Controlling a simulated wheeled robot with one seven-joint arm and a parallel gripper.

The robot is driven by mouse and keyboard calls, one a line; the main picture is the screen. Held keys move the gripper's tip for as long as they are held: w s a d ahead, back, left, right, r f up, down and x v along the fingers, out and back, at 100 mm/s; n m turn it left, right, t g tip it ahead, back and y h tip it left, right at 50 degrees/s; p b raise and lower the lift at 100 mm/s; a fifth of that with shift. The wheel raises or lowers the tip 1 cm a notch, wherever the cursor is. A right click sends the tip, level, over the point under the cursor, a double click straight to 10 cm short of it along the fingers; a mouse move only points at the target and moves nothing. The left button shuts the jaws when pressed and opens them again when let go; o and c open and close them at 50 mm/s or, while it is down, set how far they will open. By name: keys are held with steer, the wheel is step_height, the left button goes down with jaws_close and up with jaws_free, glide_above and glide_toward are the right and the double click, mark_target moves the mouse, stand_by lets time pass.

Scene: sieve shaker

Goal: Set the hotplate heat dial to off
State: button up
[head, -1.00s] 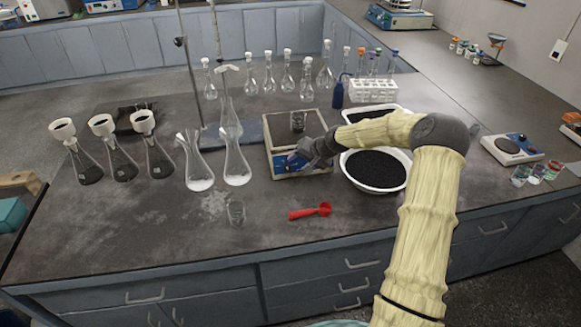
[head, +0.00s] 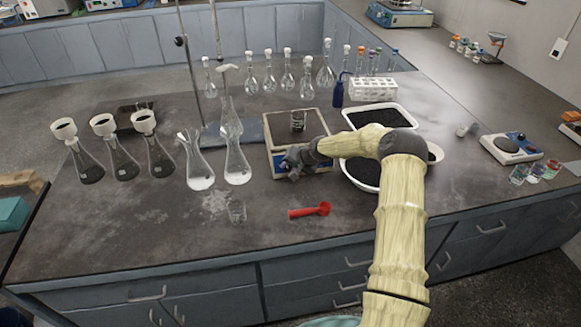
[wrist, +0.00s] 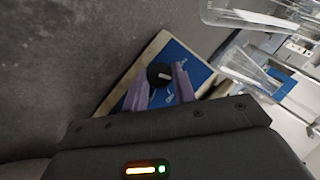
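The hotplate (head: 281,160) is a low device with a beige rim and a blue front panel, standing near the middle of the bench. A glass beaker (head: 298,121) stands on its back part. The heat dial (wrist: 160,75) is a round black knob with a white pointer mark on the blue panel (wrist: 190,70). My gripper (wrist: 162,80) has its two purple-grey fingers apart, one on each side of the dial; I cannot tell whether they press on it. In the head view my gripper (head: 291,163) is over the panel's front left and hides the dial.
Two conical flasks (head: 238,165) stand close to the left. A red scoop (head: 310,210) lies in front. White basins of black grains (head: 368,172) stand at the right, partly under my arm. A second device with a blue panel (head: 512,148) stands at far right.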

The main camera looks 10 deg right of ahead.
steer(key=c, duration=0.4)
steer(key=shift+n+h, duration=0.3)
steer(key=n+h+b, duration=0.2)
steer(key=b, duration=0.1)
steer(key=shift+a+n+g+h, duration=0.35)
steer(key=shift+n+g+h, duration=0.05)
steer(key=n+h+b, duration=0.2)
steer(key=b, duration=0.1)
steer(key=shift+a, duration=0.15)
steer(key=shift+n+h+b, duration=0.35)
steer(key=shift+n+h, duration=0.05)
steer(key=shift+h, duration=0.2)
steer(key=o, duration=1)
steer(key=shift+r, duration=0.1)
